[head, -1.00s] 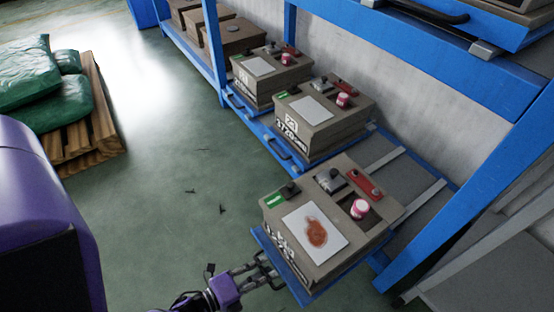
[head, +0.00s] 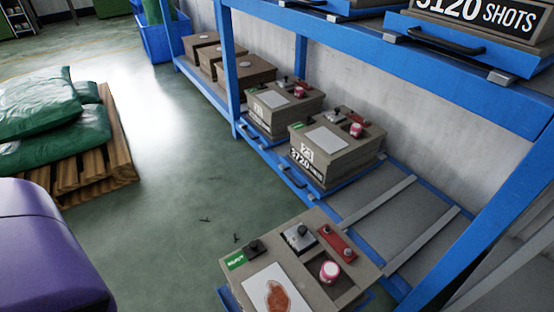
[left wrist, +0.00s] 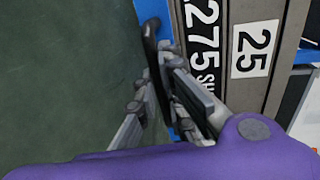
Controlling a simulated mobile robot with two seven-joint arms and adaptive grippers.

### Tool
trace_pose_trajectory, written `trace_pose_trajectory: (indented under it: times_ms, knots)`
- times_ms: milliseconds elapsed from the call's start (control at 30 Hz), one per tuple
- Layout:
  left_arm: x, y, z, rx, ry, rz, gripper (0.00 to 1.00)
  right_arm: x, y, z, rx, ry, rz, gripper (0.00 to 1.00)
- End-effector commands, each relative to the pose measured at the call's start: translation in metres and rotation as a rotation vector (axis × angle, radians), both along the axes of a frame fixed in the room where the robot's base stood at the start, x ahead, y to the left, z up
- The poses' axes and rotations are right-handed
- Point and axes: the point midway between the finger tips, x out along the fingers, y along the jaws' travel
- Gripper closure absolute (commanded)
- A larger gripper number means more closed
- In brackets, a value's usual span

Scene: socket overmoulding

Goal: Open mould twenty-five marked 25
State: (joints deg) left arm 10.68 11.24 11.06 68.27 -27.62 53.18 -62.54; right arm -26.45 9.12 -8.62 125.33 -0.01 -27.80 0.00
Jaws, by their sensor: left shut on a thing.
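Mould twenty-five (head: 333,246) stands on its blue drawer tray at the bottom of the head view, out in front of the rack. Its top carries a white card with a brown shape, a red and white cap and a green tag. The wrist view shows its side (left wrist: 275,14) with the 25 label (left wrist: 251,49). My left gripper (left wrist: 158,75) is shut on the black drawer handle (left wrist: 149,35) beside the mould. The mould's lower front is cut off in the head view. My right gripper is not in view.
The blue rack (head: 228,60) holds a mould marked 23 (head: 341,172) and others behind it. Bare rails (head: 371,202) show on the lower shelf. A wooden pallet (head: 117,165) with green sacks (head: 60,137) stands at left. Green floor (head: 180,230) between is clear.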

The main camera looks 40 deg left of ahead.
Motion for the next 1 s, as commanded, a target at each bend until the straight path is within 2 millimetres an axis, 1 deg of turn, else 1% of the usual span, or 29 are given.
trace_pose_trajectory:
  times_ms: [67,367,400,467,767,867,967,1000]
  knots:
    - [-0.004,0.000,0.000,-0.001,0.002,-0.003,1.00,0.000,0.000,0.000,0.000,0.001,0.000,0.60]
    - [-0.004,-0.001,0.000,-0.001,0.002,-0.003,1.00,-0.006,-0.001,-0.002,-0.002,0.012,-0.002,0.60]
    - [-0.004,-0.001,0.000,-0.001,0.002,-0.003,0.91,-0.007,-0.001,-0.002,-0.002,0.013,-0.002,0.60]
    - [-0.004,-0.001,0.000,-0.001,0.002,-0.003,0.83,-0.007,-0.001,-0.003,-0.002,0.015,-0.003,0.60]
    - [-0.004,0.001,0.000,0.001,0.003,-0.001,0.83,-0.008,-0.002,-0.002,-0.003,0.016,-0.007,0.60]
    - [-0.010,0.003,0.000,0.002,0.005,0.000,0.83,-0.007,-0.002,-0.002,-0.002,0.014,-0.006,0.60]
    - [-0.022,0.007,0.003,0.002,0.005,-0.001,0.83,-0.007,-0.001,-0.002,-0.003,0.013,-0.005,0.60]
    - [-0.029,0.010,0.004,0.002,0.006,-0.001,0.83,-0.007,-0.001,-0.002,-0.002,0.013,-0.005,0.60]
